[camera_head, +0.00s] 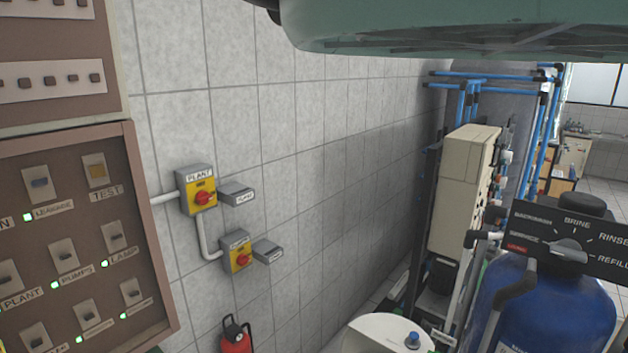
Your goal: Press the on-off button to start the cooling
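No button labelled on-off or cooling can be read in the head view. A brown control panel (75,225) on the left carries several small switches with lit green lamps, with labels such as TEST, PUMPS, LAMPS and PLANT. On the tiled wall, a yellow switch box labelled PLANT (198,190) has a red rotary knob. A second yellow switch box (239,253) with a red knob sits below it, its label too small to read surely. My gripper is not in view.
A green rounded body (460,28) covers the top right. A blue tank (555,312) with a black dial plate (570,245) stands at the lower right. Behind it are a beige cabinet (462,190) and blue pipes. A red extinguisher (236,340) is at the bottom.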

